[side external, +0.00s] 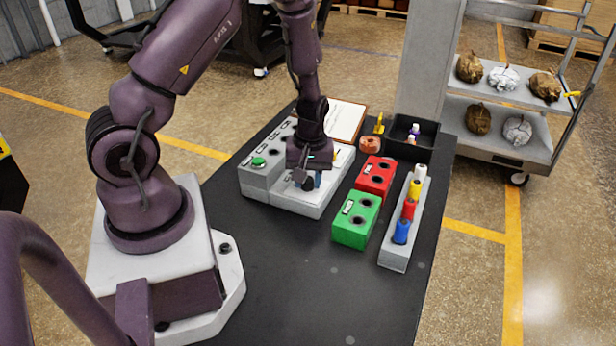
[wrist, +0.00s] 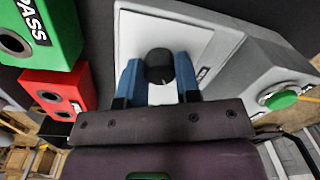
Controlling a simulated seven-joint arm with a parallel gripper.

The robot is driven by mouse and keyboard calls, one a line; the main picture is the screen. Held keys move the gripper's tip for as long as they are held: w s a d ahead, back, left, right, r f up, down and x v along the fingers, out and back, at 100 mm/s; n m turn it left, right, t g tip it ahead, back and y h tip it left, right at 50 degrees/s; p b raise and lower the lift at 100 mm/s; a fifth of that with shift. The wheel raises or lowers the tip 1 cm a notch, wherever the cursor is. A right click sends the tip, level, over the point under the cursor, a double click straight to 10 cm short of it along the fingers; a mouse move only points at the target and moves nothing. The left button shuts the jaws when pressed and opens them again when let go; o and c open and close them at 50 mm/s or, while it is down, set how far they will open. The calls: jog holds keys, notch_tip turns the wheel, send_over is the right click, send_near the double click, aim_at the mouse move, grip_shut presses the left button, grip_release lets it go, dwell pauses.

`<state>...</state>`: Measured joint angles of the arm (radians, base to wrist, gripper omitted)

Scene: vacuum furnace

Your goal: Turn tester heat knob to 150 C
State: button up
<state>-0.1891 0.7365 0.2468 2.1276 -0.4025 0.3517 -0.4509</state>
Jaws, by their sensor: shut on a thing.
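The tester (side external: 290,189) is a light grey box on the black table, with a green button (side external: 258,162) on its left part. The heat knob (wrist: 159,66) is a black round knob on the tester's pale panel (wrist: 196,24) in the wrist view. My gripper (wrist: 159,78) is over this panel with its blue fingers on both sides of the knob, shut on it. In the side view my gripper (side external: 311,181) hides most of the knob and panel. I cannot read any heat marks or the knob's setting.
Right of the tester stand a red box (side external: 376,178) and a green box (side external: 353,222) with holes. Beyond them is a grey rack (side external: 396,255) of coloured cylinders. A clipboard (side external: 345,118) and a black tray (side external: 426,147) lie behind. The table's front is clear.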

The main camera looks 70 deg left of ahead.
aim_at(310, 180)
jog(key=m, duration=0.6)
jog(key=shift+m, duration=0.4)
dwell(0.4)
jog(key=o, duration=0.9)
jog(key=r, duration=1.3)
jog(key=shift+w+d, duration=0.15)
jog(key=shift+d, duration=0.1)
